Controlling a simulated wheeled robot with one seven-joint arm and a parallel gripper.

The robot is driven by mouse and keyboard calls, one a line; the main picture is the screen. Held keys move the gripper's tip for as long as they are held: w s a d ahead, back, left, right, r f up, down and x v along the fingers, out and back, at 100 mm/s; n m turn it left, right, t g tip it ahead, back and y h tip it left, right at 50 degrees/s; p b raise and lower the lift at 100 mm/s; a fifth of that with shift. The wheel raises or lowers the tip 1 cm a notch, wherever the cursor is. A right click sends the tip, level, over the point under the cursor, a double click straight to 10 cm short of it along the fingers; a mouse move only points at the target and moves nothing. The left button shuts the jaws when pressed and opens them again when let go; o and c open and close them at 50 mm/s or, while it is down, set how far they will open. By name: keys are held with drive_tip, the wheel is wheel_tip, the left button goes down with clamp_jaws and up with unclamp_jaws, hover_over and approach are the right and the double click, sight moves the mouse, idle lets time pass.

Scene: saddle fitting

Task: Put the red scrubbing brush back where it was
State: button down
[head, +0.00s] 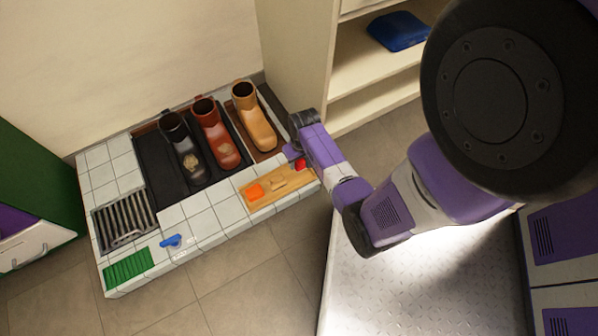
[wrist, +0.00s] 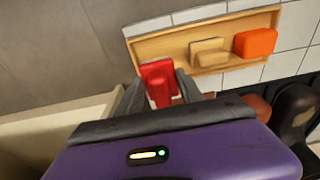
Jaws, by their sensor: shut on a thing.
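The red scrubbing brush (wrist: 158,78) is between the fingers of my gripper (wrist: 160,90) in the wrist view, and the gripper is shut on it. In the head view the red brush (head: 300,164) shows as a small red patch at the right end of the wooden tray (head: 264,201). In the wrist view it overlaps the near edge of the tray (wrist: 160,46), beside a bare stretch at the tray's left end. I cannot tell whether it touches the tray. A tan brush (wrist: 207,50) and an orange brush (wrist: 255,42) lie in the tray.
Black, red-brown and tan boots (head: 185,150) stand on dark mats behind the tray. A metal grate (head: 125,219), a blue item (head: 171,240) and a green mat (head: 128,266) lie on the tiled platform's left. A shelf unit (head: 345,80) rises behind my gripper.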

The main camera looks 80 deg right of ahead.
sight(299, 169)
drive_tip(key=shift+f+b, duration=1.5)
drive_tip(key=shift+f, duration=1.55)
drive_tip(key=shift+f, duration=0.1)
drive_tip(key=c, duration=1)
unclamp_jaws()
drive_tip(key=shift+c, duration=0.2)
